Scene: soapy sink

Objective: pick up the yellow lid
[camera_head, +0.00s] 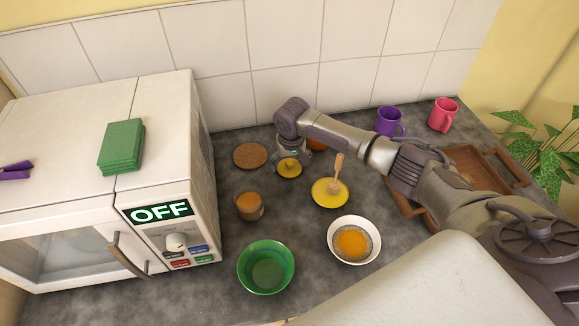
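A small round yellow thing (289,168), which looks like the yellow lid, lies on the dark counter directly below my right gripper (291,157). A larger yellow disc (323,198) with a wooden dipper (337,172) standing up from it lies to its right and nearer. My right arm reaches in from the right, and its gripper points down at the small yellow thing. The fingers are small and partly hidden by the wrist, so I cannot tell whether they are open or touch it. My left gripper is not in view.
A cork mat (250,156), a brown glass jar (249,206), a green bowl (266,268) and a white bowl (354,241) surround the spot. A microwave (160,150) stands left. Purple (388,121) and pink (442,115) mugs stand behind my arm; a wooden tray (470,158) lies partly under it.

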